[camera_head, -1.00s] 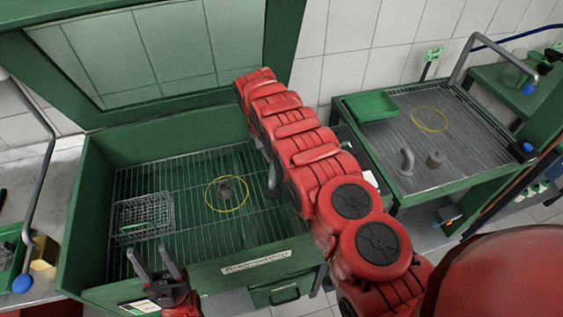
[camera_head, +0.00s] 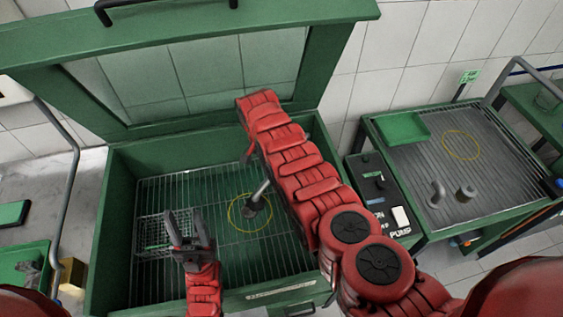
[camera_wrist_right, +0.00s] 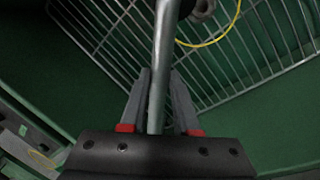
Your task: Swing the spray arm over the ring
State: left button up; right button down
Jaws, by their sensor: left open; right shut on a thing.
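The spray arm (camera_wrist_right: 164,55) is a grey metal tube running up between my right gripper's fingers (camera_wrist_right: 159,85) in the right wrist view. The right gripper is shut on it; in the head view my red right arm hides most of that grip. In the head view the spray arm's lower end (camera_head: 262,190) slants down to the yellow ring (camera_head: 231,218) on the washer's wire grate. A grey part (camera_wrist_right: 203,8) lies inside the ring, partly hidden by the spray arm in the head view. My left gripper (camera_head: 185,214) is open and empty over the grate.
A wire basket (camera_head: 150,238) sits on the grate beside my left gripper. The green washer lid (camera_head: 338,60) stands open. A pump control panel (camera_head: 374,185) is right of the basin. A draining table (camera_head: 415,165) with a green tray (camera_head: 403,128) stands further right.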

dwell(0.4)
jog(key=c, duration=0.7)
grip_release()
jog(key=shift+o, duration=0.2)
jog(key=shift+w+a+r, duration=0.1)
jog(key=shift+r, duration=0.35)
notch_tip(320, 180, up, 6)
jog(key=shift+w+a+r, duration=0.2)
jog(key=shift+w+a, duration=0.2)
jog(key=shift+a, duration=0.05)
